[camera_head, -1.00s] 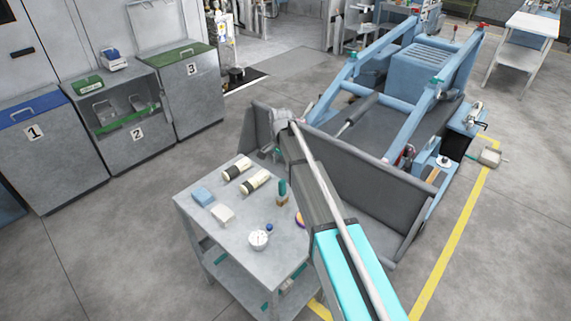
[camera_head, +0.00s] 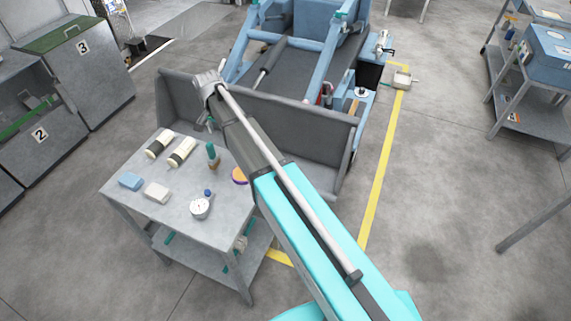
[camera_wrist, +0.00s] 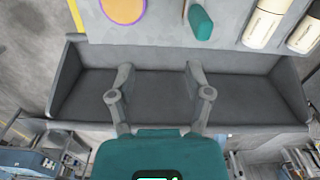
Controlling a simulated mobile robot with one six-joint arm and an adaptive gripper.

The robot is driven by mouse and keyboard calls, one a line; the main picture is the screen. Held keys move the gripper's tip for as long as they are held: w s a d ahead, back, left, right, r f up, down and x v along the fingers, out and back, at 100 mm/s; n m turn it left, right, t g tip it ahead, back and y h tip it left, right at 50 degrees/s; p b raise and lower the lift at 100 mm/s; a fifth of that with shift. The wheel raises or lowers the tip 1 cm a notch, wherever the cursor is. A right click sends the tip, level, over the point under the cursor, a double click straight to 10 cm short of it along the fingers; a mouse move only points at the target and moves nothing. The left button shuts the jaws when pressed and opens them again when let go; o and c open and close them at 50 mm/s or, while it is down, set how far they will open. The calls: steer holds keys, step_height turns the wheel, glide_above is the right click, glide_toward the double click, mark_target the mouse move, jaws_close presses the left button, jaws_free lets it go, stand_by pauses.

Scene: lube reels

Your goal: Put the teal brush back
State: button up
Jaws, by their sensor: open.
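The teal brush (camera_head: 211,152) stands on the grey work table (camera_head: 215,236), near its far edge, with a brown lower part. In the wrist view the teal brush (camera_wrist: 200,22) shows at the top, beyond the fingers, with its brown part partly cut off by the frame edge. My gripper (camera_wrist: 159,72) has its two fingers spread wide with nothing between them. In the head view my gripper (camera_head: 205,123) is small and partly hidden by my arm, hanging beyond the table's far edge. It is apart from the brush.
On the table are two cream cylinders (camera_head: 182,152), a blue block (camera_head: 130,181), a white block (camera_head: 156,193), a dial gauge (camera_head: 200,208) and a purple-rimmed orange disc (camera_head: 239,175). A large grey bucket (camera_head: 300,135) stands just behind. Numbered bins (camera_head: 90,75) are at left.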

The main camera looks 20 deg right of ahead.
steer(key=s+d+n, duration=0.6)
steer(key=s+d, duration=1.3)
steer(key=s, duration=0.3)
steer(key=shift+s+d, duration=0.2)
steer(key=shift+s, duration=0.05)
steer(key=shift+c, duration=0.6)
steer(key=shift+s, duration=0.1)
